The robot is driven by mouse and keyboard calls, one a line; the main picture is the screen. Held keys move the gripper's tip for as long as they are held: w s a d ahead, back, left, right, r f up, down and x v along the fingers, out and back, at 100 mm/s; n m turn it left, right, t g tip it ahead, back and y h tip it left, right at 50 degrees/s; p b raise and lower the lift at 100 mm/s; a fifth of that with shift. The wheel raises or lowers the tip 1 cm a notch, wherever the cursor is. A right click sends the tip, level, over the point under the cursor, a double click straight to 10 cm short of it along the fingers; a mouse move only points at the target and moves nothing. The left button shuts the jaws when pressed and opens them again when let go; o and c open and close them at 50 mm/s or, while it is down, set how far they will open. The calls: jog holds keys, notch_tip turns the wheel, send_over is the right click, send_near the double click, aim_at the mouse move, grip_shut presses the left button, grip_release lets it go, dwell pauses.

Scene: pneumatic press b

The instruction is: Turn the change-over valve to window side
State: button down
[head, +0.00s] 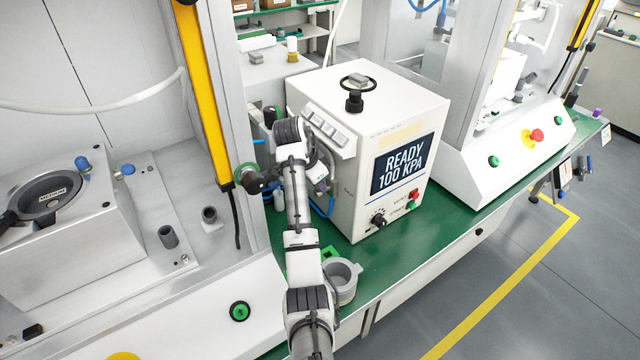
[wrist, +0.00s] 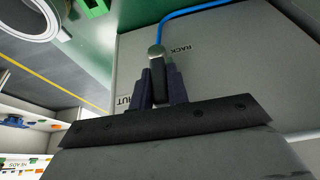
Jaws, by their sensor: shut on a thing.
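The change-over valve shows in the wrist view as a dark lever (wrist: 157,72) with a rounded metallic end, on a grey panel (wrist: 225,65). The word "RACK" is printed to the right of the lever's end, and letters ending in "UT" show to its left. My gripper (wrist: 159,88) is shut on the lever, one dark finger on each side. The lever's base is hidden behind the gripper. In the head view my gripper (head: 319,180) is at the left side of the white control box (head: 365,180), where the arm hides the valve.
The box's screen (head: 397,165) reads "READY 100 KPA". A blue tube (wrist: 190,10) runs from the panel close to the lever. A grey ring-shaped cup (head: 342,278) stands on the green bench top (head: 390,270) beside my arm. A yellow post (head: 203,90) stands to the left.

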jog(key=shift+f+g, duration=0.1)
jog(key=shift+g, duration=0.3)
jog(key=c, duration=1.4)
grip_release()
jog(key=shift+w+a, duration=0.1)
jog(key=shift+o, duration=0.2)
